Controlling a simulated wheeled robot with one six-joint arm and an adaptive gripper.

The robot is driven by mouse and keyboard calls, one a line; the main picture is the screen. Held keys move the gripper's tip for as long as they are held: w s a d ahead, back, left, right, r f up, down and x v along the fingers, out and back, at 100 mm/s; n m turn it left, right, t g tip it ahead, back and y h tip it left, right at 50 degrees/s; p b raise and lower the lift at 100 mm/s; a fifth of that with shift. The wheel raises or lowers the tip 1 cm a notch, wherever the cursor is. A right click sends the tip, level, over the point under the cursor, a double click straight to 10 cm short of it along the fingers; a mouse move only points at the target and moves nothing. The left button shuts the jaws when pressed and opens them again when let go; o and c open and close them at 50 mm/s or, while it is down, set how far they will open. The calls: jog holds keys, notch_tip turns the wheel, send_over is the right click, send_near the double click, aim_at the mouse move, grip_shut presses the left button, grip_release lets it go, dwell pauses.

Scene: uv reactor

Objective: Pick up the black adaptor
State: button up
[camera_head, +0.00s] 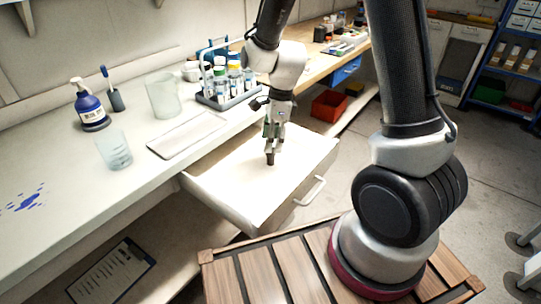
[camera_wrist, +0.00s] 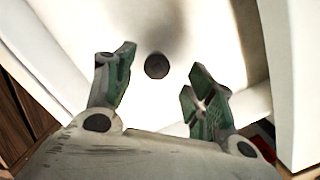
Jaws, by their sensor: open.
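The black adaptor (camera_wrist: 157,66) is a small dark round piece on the pale floor of the open drawer (camera_head: 232,186). In the wrist view it is seen end-on, between and a little beyond my fingertips, with bare floor around it. In the head view the adaptor (camera_head: 270,159) shows as a short dark upright piece just below my fingers. My gripper (camera_head: 273,146) points down over the drawer. Its two green-padded fingers (camera_wrist: 158,76) stand apart, with a gap on both sides of the adaptor. The exact height of the fingertips above it is hard to tell.
The drawer walls and front handle (camera_head: 311,191) surround the spot. On the bench stand a tube rack (camera_head: 229,98), a grey tray (camera_head: 186,135), a beaker (camera_head: 114,150), a clear container (camera_head: 163,96) and a blue pump bottle (camera_head: 89,107). The rest of the drawer looks empty.

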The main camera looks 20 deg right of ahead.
aim_at(271, 156)
jog(key=f, duration=0.5)
jog(key=shift+s+a+f, duration=0.1)
jog(key=shift+a+f, duration=0.1)
jog(key=shift+a, duration=0.05)
jog(key=c, duration=1)
